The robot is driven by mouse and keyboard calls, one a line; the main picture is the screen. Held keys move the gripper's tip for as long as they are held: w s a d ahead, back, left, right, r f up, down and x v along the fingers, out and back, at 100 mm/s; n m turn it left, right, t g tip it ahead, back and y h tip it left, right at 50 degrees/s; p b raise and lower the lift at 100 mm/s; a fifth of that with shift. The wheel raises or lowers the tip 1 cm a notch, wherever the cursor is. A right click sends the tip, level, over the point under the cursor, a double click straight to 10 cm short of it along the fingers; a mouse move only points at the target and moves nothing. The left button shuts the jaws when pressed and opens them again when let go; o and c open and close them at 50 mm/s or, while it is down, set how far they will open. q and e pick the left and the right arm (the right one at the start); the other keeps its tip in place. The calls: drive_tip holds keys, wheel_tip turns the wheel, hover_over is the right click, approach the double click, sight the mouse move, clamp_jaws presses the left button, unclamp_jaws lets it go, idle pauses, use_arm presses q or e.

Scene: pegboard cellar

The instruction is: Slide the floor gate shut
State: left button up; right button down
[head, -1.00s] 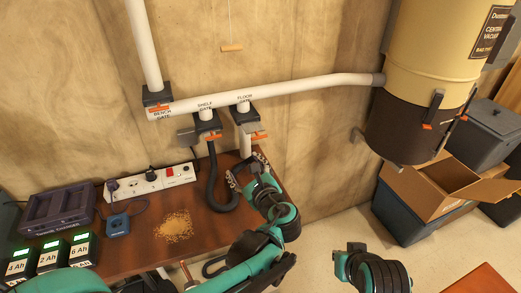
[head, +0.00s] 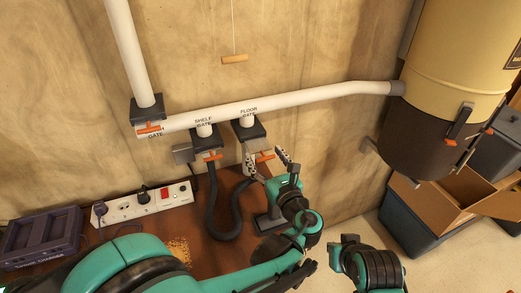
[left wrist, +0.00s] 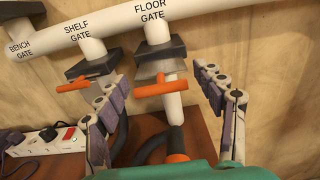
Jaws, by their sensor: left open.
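The floor gate (head: 249,130) is a dark block under the white pipe, below the label FLOOR GATE. It also shows in the left wrist view (left wrist: 172,51). A grey plate sticks out from it toward me, with an orange handle (left wrist: 160,90) at its near end. My left gripper (head: 267,160) is open. In the left wrist view its fingers stand on either side of the orange handle, apart from it, with nothing between them touching. My right gripper is out of view; only part of my right arm shows at the bottom.
The shelf gate (head: 206,138) with its own orange handle is close on the left; the bench gate (head: 147,108) is farther left. A black hose (head: 212,215) hangs over the bench. A power strip (head: 140,203) lies left. The vacuum drum (head: 430,135) stands right.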

sight(261, 150)
use_arm(q)
drive_tip(key=shift+s+d, duration=0.1)
drive_tip(key=shift+s, duration=0.1)
drive_tip(key=shift+r, duration=0.1)
drive_tip(key=c, duration=0.3)
clamp_jaws()
drive_tip(key=shift+x, duration=2.95)
drive_tip(key=shift+c, duration=0.5)
unclamp_jaws()
drive_tip(key=o, duration=0.4)
drive_tip(key=shift+w, duration=0.1)
